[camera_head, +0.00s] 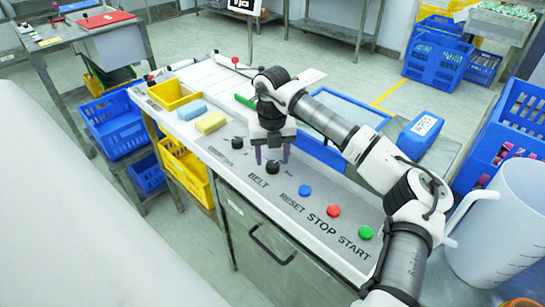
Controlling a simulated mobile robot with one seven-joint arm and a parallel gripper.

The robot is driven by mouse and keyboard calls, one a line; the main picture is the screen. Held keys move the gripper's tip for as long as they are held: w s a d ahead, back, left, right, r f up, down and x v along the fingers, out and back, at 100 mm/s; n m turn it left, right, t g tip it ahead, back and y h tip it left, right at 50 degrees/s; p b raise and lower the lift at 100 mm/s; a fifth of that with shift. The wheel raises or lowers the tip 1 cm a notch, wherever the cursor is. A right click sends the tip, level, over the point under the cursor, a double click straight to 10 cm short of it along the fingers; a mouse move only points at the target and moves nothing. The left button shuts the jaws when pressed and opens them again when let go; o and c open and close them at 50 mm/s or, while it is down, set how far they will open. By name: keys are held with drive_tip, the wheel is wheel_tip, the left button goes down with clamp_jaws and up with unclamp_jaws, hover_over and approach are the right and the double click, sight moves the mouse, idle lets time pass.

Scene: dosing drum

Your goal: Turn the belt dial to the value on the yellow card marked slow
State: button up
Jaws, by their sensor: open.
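The belt dial (272,168) is a black knob on the grey control panel, just above the printed word BELT. My gripper (272,156) points down at it with its two purple fingers apart. The fingertips appear just above or on either side of the knob. I cannot tell whether they touch it. The dial's pointer and scale marks are too small to read. I cannot make out a yellow card marked slow in this view.
A second black dial (237,142) is to the left. Blue (305,190), red (334,211) and green (365,233) buttons run to the right. Yellow (211,122) and blue (192,110) blocks lie beyond the dials. A large clear jug (500,225) stands at right.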

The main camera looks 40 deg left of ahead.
drive_tip(key=shift+f, duration=1.1)
drive_tip(key=c, duration=1)
drive_tip(key=shift+o, duration=0.2)
drive_tip(key=shift+f+n+b, duration=0.1)
drive_tip(key=shift+n+b, duration=0.8)
drive_tip(key=shift+n, duration=0.2)
drive_tip(key=n+b, duration=0.2)
drive_tip(key=n, duration=0.1)
drive_tip(key=shift+n, duration=0.3)
drive_tip(key=n+b, duration=0.2)
drive_tip(key=n, duration=0.4)
